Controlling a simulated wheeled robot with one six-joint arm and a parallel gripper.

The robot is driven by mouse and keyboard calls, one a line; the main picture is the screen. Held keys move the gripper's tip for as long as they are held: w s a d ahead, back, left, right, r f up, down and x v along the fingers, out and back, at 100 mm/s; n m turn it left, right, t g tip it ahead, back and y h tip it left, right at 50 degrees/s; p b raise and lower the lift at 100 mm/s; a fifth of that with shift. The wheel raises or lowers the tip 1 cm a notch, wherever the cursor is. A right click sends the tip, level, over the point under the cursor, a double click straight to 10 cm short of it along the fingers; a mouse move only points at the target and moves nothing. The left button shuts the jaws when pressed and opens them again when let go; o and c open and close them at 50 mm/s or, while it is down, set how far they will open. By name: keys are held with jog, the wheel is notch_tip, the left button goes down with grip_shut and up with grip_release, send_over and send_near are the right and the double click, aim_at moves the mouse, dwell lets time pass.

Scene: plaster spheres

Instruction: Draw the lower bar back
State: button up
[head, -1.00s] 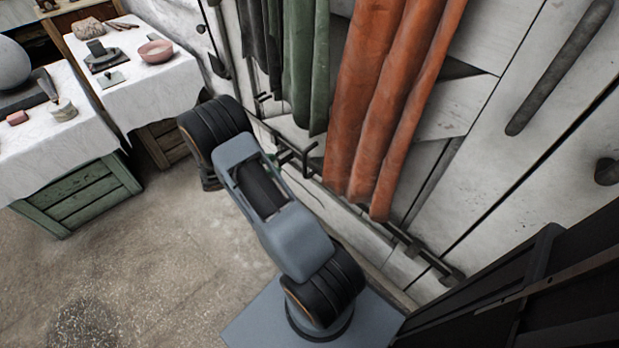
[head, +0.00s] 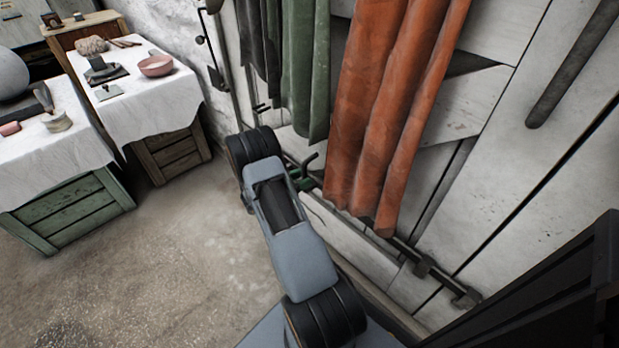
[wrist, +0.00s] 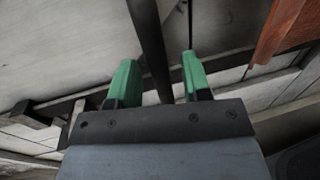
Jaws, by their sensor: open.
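The lower bar (head: 400,248) is a dark rod along the foot of the white plank wall, held in brackets below the hanging cloths. My gripper (head: 303,176) is low by the left part of this bar in the head view, mostly hidden by my arm. In the wrist view its two green fingers (wrist: 157,80) are open and apart. A dark rod (wrist: 149,45) runs between them with a gap on either side. I cannot tell whether this rod is the bar or its handle. Another dark length crosses behind the left finger.
Orange cloths (head: 375,110) and green cloths (head: 305,70) hang just above and beside my gripper. A dark upright structure (head: 560,285) stands at lower right. White-covered tables (head: 60,150) stand at left. The floor (head: 170,260) between is clear.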

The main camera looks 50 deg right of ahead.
aim_at(309, 189)
jog(key=shift+x, duration=1.5)
grip_shut()
jog(key=shift+d, duration=0.1)
